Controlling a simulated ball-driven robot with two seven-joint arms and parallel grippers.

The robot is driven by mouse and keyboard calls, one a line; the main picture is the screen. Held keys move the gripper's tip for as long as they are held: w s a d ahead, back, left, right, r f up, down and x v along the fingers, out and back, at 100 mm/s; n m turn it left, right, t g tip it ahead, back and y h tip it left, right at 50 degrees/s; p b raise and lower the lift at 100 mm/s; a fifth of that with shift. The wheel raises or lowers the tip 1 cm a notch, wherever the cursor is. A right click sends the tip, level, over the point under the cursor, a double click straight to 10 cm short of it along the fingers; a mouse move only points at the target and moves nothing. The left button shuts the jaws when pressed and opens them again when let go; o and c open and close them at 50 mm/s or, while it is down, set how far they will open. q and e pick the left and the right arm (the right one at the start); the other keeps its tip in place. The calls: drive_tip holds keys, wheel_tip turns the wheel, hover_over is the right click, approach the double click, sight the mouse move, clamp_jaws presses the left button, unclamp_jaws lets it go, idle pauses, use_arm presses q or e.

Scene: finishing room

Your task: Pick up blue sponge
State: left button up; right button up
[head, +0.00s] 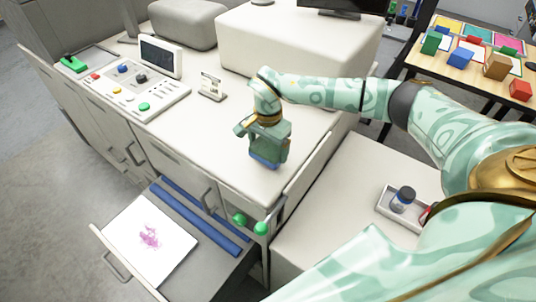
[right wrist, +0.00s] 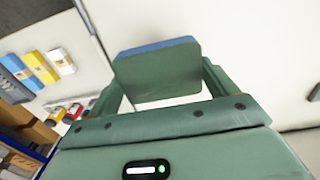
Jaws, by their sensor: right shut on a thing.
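The blue sponge (head: 265,162) shows as a blue strip below my right gripper (head: 264,152), over the pale counter. In the right wrist view the sponge (right wrist: 158,72) has a flat green face and a blue far edge. It sits between the two fingers of my right gripper (right wrist: 160,80), which is shut on it. I cannot tell whether the sponge touches the counter. The gripper hides most of the sponge in the head view. My left gripper is not in view.
The counter (head: 215,125) is clear around the gripper. A control panel (head: 125,95) and a small card stand (head: 211,87) are to the left. An open drawer (head: 205,262) holding a white sheet (head: 150,240) juts out below. A tray (head: 396,212) with a jar is at right.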

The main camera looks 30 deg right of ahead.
drive_tip(key=s+a+r+b, duration=0.2)
drive_tip(key=s+a+r, duration=0.3)
drive_tip(key=a+r, duration=0.4)
drive_tip(key=a, duration=0.4)
drive_tip(key=shift+r, duration=0.3)
